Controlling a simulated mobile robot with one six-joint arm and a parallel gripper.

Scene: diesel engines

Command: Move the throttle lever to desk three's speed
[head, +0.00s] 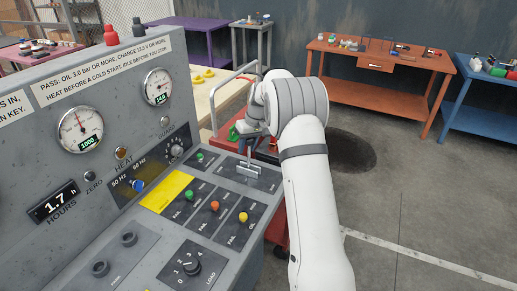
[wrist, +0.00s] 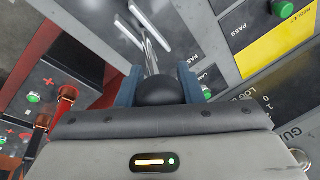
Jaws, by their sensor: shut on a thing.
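The throttle lever has a black ball knob (wrist: 158,91) and a metal shaft (wrist: 150,55), seen in the wrist view. My gripper (wrist: 160,88) has its two blue fingers on either side of the knob, shut on it. In the head view my gripper (head: 247,137) is over the far right of the sloping grey panel, above the slotted lever plate (head: 250,170); the knob is mostly hidden there. The left round gauge (head: 79,131) has a green readout that looks like 1000.
The panel (head: 110,185) also carries a second gauge (head: 158,86), a blue-lit switch (head: 138,185), green, orange and yellow buttons (head: 214,206) and a load knob (head: 186,265). Orange (head: 380,60) and blue (head: 475,120) tables stand behind. The floor at right is clear.

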